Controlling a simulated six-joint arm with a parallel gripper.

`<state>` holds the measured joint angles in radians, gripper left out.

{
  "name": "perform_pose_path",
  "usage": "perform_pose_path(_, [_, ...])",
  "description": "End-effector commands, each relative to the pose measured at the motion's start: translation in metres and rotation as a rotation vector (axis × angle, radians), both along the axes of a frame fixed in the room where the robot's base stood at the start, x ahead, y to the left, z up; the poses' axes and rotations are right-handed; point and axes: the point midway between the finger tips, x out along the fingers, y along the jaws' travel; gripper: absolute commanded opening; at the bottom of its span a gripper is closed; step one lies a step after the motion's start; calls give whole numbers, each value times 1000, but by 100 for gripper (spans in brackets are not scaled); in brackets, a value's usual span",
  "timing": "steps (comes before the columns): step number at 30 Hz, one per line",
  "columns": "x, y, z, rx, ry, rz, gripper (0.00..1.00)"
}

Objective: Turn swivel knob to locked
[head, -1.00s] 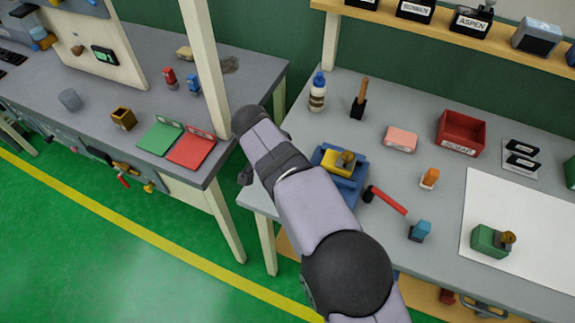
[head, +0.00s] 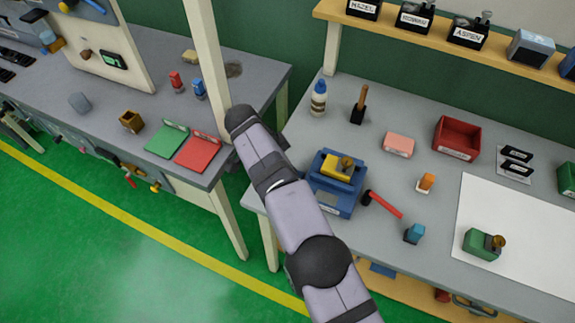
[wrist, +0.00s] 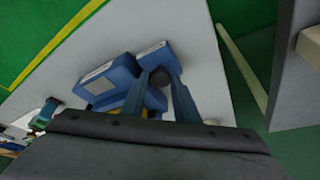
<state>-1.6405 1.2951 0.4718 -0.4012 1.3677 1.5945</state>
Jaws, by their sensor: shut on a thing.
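A blue fixture (head: 333,203) stands near the left front corner of the right bench. The fixture's blue blocks (wrist: 109,78) also show in the wrist view, one bearing a white label. In that view my gripper (wrist: 163,76) has its two fingers close on either side of a dark round knob (wrist: 159,76), shut on it. The knob's lock position cannot be read.
Right of the fixture lie a red-handled tool (head: 384,204), a blue clip (head: 414,233) and an orange clip (head: 426,183). A bottle (head: 318,98) stands behind. A pale post (head: 208,55) rises by the left bench.

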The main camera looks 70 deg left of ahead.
Motion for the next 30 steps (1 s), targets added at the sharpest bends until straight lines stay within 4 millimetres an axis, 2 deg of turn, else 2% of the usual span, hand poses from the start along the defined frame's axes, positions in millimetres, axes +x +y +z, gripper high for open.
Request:
perform_pose_path(13, [0,0,0,1,2,-5,5])
perform_pose_path(14, [-1,0,0,1,2,-5,35])
perform_pose_path(15, [-1,0,0,1,2,-5,44])
perform_pose_path(16, [0,0,0,1,2,-5,46])
perform_pose_path(25, [-1,0,0,0,1,-4,46])
perform_pose_path(30, [-5,0,9,2,1,-3,46])
